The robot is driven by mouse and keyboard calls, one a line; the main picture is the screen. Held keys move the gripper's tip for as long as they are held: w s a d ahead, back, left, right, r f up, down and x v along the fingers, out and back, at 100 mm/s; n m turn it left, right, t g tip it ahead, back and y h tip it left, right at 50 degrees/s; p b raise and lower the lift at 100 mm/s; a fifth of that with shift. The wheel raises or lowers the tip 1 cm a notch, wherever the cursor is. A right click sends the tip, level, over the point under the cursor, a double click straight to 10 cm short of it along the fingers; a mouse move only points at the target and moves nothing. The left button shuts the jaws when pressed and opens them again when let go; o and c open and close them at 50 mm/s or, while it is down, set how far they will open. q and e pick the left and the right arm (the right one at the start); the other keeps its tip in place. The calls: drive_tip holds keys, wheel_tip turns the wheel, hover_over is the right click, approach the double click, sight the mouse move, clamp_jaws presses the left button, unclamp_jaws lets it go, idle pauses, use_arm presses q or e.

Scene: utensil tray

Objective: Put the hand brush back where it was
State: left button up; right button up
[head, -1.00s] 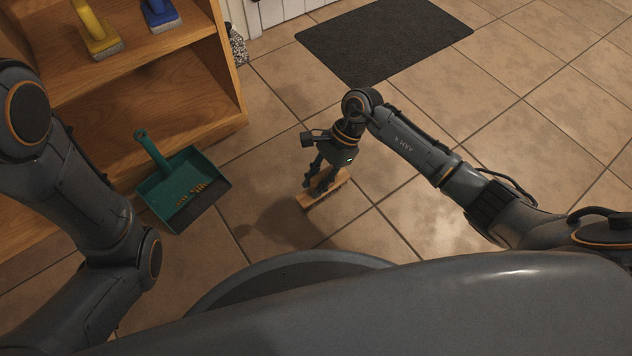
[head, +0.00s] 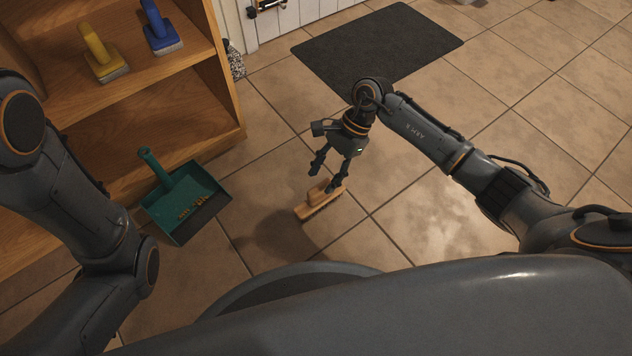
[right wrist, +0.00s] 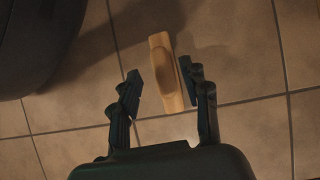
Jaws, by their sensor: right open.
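The wooden hand brush (head: 316,203) rests on the tiled floor, pale block and raised grip upward, bristles down. My right gripper (head: 322,178) is open just above it, with one finger close to its far end. In the right wrist view the brush (right wrist: 165,72) lies beyond and partly between the spread fingertips (right wrist: 163,84), with gaps showing on both sides. The green dustpan (head: 182,196) lies on the floor left of the brush, with small yellowish-brown bits in it. My left arm shows at the left, but its gripper is out of view.
A wooden shelf unit (head: 160,112) stands at the left, holding a yellow-handled brush (head: 101,52) and a blue-handled brush (head: 158,27). A dark mat (head: 375,45) lies at the back. The floor right of my right gripper is clear.

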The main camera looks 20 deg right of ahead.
drive_tip(key=p+v, duration=0.1)
drive_tip(key=v, duration=0.4)
drive_tip(key=shift+r+p, duration=0.1)
drive_tip(key=shift+p, duration=0.3)
